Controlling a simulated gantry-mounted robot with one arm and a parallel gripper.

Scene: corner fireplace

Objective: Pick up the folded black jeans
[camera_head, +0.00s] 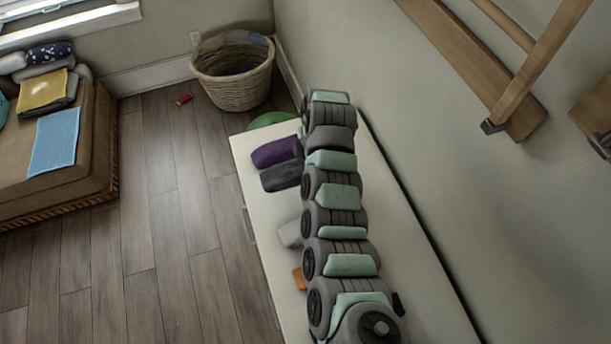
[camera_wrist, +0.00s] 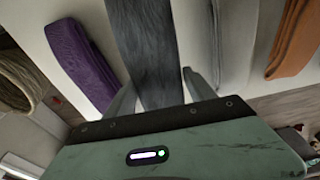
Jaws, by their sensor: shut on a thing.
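The folded black jeans (camera_wrist: 148,45) show in the wrist view as a dark grey-black folded strip of cloth. They run down between the two fingers of my gripper (camera_wrist: 160,92), which is shut on them. In the head view the dark folded cloth (camera_head: 281,177) lies on the white cabinet top, just below a purple folded cloth (camera_head: 275,151). My arm covers its right end, and my gripper is hidden there. I cannot tell whether the jeans are lifted off the surface.
The purple cloth lies left of the jeans in the wrist view (camera_wrist: 80,58). A grey cloth (camera_wrist: 200,40) and an orange cloth (camera_wrist: 294,42) lie to the right. A wicker basket (camera_head: 232,72) stands on the floor beyond the white cabinet (camera_head: 405,290). A wall borders its right side.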

